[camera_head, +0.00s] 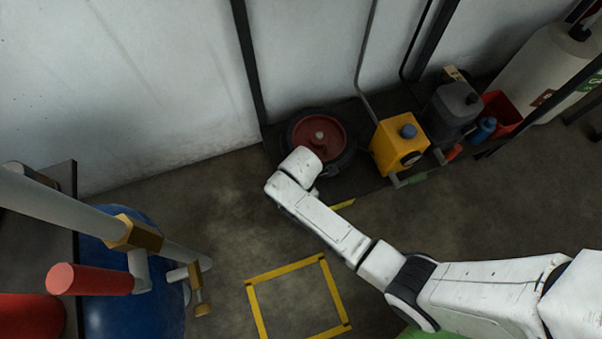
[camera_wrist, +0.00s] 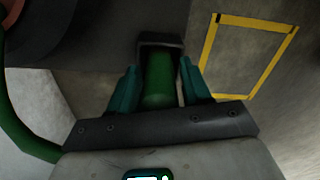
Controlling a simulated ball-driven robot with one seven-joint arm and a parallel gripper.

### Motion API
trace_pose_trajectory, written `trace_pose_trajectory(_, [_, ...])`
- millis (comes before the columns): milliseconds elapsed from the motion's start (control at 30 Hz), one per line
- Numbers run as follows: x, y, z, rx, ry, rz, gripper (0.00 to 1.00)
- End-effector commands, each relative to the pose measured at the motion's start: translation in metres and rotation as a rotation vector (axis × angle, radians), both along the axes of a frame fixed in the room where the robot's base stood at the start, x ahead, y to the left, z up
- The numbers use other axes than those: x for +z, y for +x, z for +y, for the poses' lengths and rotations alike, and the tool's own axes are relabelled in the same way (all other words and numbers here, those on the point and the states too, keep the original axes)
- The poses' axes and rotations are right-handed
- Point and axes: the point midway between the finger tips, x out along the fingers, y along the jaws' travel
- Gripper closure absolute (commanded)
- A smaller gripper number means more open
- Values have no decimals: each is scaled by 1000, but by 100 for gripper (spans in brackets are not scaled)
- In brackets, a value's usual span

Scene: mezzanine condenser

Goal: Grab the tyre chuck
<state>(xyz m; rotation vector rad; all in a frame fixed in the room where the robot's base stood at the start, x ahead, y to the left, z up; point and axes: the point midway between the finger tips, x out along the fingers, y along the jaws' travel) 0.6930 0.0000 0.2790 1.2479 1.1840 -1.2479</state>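A green cylindrical piece (camera_wrist: 158,80) stands between my fingers in the wrist view, its far end at a dark square-edged bracket (camera_wrist: 160,42). It may be the tyre chuck or its grip; its full shape is hidden. My gripper (camera_wrist: 158,72) has its two teal fingers on either side of the green piece, apart, with narrow gaps showing. In the head view my arm's end hides the fingers and the green piece; it is in front of the dark shelf, beside the tyre with a red hub (camera_head: 320,135).
A green hose (camera_wrist: 22,138) curves along the left of the wrist view. A yellow box (camera_head: 398,145) and a grey canister (camera_head: 452,108) stand right of the tyre. A blue tank (camera_head: 110,285) is at lower left. The yellow floor square (camera_head: 262,318) is empty.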

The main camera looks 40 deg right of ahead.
Motion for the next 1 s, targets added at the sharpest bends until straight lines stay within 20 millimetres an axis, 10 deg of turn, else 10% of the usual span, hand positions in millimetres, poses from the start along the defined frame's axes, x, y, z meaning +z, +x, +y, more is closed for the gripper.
trace_pose_trajectory(500, [0,0,0,0,0,0,100])
trace_pose_trajectory(1000, [20,1,0,0,0,-1,100])
